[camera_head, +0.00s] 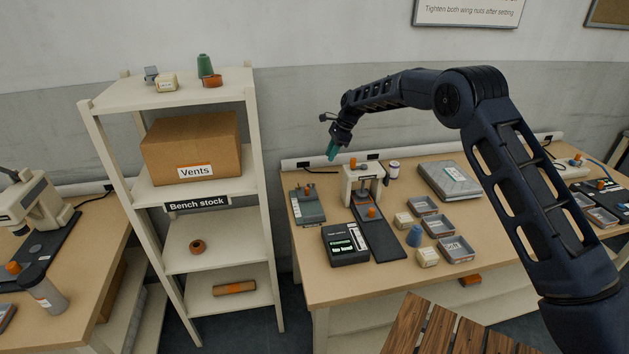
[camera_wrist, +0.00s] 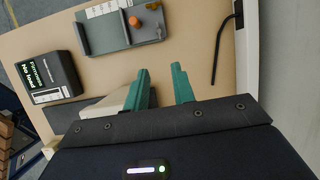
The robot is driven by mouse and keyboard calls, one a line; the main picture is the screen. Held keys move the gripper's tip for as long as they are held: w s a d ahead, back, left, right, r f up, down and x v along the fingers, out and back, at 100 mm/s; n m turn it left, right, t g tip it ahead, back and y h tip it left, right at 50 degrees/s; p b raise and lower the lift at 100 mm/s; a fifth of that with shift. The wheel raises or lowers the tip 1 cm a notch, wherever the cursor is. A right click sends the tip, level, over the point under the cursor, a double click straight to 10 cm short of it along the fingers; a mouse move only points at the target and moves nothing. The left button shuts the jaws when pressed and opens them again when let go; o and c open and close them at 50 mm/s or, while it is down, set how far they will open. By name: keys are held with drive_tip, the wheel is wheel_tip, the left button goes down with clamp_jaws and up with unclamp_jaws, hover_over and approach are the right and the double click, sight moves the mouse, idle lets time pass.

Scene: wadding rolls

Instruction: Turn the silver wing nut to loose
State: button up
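My gripper (camera_head: 332,151) is open and empty above the back of the middle bench, with its teal fingers pointing down. In the wrist view its two fingertips (camera_wrist: 160,76) stand apart with bare bench top between them. Below and right of it in the head view stands a small cream press-like stand (camera_head: 362,185) with an orange knob (camera_head: 353,162) on top. In the wrist view a pale part of the stand (camera_wrist: 116,106) shows beside the left finger; the rest is hidden by my gripper.
A grey fixture (camera_head: 307,206) with an orange knob and a black "No load" display box (camera_head: 346,243) are near the stand. Small grey trays (camera_head: 424,205) and blocks lie to the right. A black cable (camera_wrist: 222,50) lies along the back. A shelf (camera_head: 205,248) stands left.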

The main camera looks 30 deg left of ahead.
drive_tip(key=x, duration=0.9)
drive_tip(key=s+a+x, duration=0.1)
drive_tip(key=x, duration=0.3)
drive_tip(key=shift+a, duration=0.2)
drive_tip(key=shift+c, duration=0.3)
clamp_jaws()
